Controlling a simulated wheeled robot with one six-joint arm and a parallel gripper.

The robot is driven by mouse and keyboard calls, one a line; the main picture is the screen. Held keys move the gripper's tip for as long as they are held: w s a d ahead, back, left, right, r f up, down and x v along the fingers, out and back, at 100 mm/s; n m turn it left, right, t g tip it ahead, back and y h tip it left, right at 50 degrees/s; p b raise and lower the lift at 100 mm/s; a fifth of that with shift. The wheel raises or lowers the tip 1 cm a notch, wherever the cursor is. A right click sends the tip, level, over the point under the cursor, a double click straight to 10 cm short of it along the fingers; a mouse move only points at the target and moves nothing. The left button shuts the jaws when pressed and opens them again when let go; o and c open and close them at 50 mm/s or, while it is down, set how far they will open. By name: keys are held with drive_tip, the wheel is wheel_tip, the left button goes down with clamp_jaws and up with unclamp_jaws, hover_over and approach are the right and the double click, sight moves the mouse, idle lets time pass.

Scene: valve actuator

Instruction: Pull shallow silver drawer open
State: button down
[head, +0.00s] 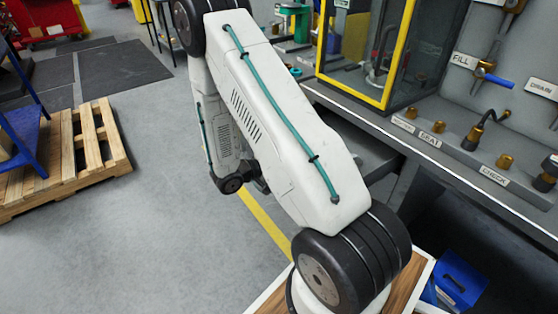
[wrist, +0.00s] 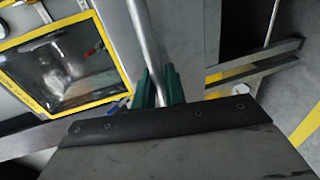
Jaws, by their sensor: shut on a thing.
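The shallow silver drawer (head: 372,158) juts out from under the grey workbench in the head view, partly hidden behind my arm. In the wrist view a long round silver handle bar (wrist: 146,42) runs down between the green fingers of my gripper (wrist: 160,86). The gripper is shut on this bar. The grey panel (wrist: 183,35) beside the bar looks like the drawer's front. In the head view my arm hides the gripper and the handle.
The workbench (head: 440,158) carries a yellow-framed glass cabinet (head: 365,45) and several brass fittings. A blue bin (head: 458,282) stands below the bench at right. A wooden pallet (head: 75,165) lies at left. The grey floor between pallet and bench is open.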

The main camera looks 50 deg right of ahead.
drive_tip(key=shift+s+a, duration=0.1)
drive_tip(key=c, duration=1.6)
unclamp_jaws()
drive_tip(key=shift+o, duration=0.2)
drive_tip(key=shift+a, duration=0.1)
drive_tip(key=v, duration=0.7)
drive_tip(key=shift+w+a, duration=0.2)
drive_tip(key=shift+a, duration=0.1)
